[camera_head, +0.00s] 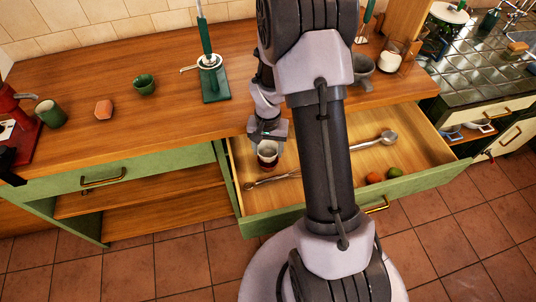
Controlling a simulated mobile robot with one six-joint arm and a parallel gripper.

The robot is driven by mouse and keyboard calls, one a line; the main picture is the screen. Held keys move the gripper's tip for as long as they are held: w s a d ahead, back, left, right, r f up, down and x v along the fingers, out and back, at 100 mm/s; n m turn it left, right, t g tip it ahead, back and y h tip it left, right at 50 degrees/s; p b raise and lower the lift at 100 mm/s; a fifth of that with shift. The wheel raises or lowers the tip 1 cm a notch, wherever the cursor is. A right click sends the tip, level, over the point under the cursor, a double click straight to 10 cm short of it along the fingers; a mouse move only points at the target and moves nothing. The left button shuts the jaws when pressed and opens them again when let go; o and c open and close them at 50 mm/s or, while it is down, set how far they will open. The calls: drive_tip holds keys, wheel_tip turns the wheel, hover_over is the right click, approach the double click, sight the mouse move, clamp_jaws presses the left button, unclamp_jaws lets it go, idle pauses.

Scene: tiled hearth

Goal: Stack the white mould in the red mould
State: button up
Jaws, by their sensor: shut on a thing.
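My gripper (268,139) points down over the left part of the open drawer and is shut on the small white mould (267,147). The white mould is directly above or partly inside the dark red mould (267,162). The two overlap in this view, and I cannot tell how deep the white one sits. The red mould appears to be in the drawer near its left side. The jaws hide part of the white mould's rim.
The open drawer (420,158) also holds a whisk-like utensil (270,181), a ladle (380,139), an orange item (374,177) and a green item (395,173). On the wooden counter stand a green-based press (214,88), a green cup (144,84) and a dark mug (50,114).

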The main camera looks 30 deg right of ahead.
drive_tip(key=shift+f+b, duration=0.55)
drive_tip(key=shift+f, duration=0.8)
drive_tip(key=o, duration=1.4)
drive_tip(key=shift+c, duration=0.2)
drive_tip(key=shift+r, duration=0.1)
wheel_tip(320, 180, up, 13)
drive_tip(key=p, duration=0.6)
wheel_tip(320, 180, up, 11)
drive_tip(key=n+t, duration=0.1)
drive_tip(key=t, duration=0.1)
hover_over(268, 155)
drive_tip(key=s+a, duration=0.2)
drive_tip(key=a, duration=0.3)
drive_tip(key=s+a+r+n+t+y, duration=0.2)
drive_tip(key=s+a+r+t, duration=0.1)
drive_tip(key=s+a+r, duration=0.8)
drive_tip(key=s+r, duration=0.1)
drive_tip(key=s, duration=0.3)
drive_tip(key=shift+a+r+t, duration=0.15)
drive_tip(key=shift+r+t, duration=0.05)
drive_tip(key=shift+t, duration=0.2)
